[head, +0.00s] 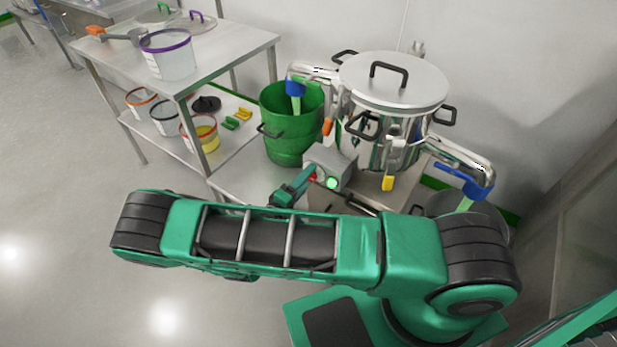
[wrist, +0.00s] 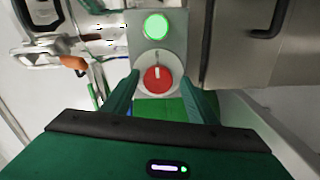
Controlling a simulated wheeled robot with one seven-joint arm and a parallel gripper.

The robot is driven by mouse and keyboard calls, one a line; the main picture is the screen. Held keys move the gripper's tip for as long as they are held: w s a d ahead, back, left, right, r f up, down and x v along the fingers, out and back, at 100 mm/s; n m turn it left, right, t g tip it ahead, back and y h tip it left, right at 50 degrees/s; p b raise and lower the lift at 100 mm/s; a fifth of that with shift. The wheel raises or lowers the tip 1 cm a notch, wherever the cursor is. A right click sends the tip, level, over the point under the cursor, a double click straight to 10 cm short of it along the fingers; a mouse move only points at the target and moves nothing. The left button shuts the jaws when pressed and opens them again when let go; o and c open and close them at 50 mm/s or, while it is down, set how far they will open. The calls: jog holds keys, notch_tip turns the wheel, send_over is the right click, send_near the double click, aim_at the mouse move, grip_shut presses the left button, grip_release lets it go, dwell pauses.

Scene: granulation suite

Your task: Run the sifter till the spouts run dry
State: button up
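The sifter (head: 395,85) is a steel drum with a lidded top and black handles. Its left spout (head: 312,73) has a blue clamp and green sleeve over a green bucket (head: 290,140). Its right spout (head: 465,160) has a similar blue clamp and green sleeve above a grey bucket (head: 490,222), partly hidden by my arm. The grey control box (head: 330,165) has a lit green lamp (wrist: 156,26) and a red knob (wrist: 158,79), its white mark pointing up. My gripper (wrist: 158,82) is open, one finger either side of the knob, with gaps visible. I cannot tell whether powder flows.
A steel table (head: 225,50) at left carries a purple-rimmed tub (head: 168,58) and a scoop (head: 120,36). Its lower shelf holds several tubs and yellow and green pieces. The floor at left is clear. A wall stands close behind the sifter.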

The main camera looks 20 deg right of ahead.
jog(key=shift+d, duration=0.1)
jog(key=v, duration=1)
jog(key=shift+s+a, duration=0.2)
jog(key=shift+a, duration=0.15)
dwell(4.7)
jog(key=w+d+m, duration=0.5)
jog(key=d+m, duration=0.1)
jog(key=d, duration=0.2)
jog(key=shift+w+d+m, duration=0.2)
jog(key=shift+w+m, duration=0.15)
jog(key=shift+m, duration=0.05)
dwell(0.3)
jog(key=shift+r, duration=0.1)
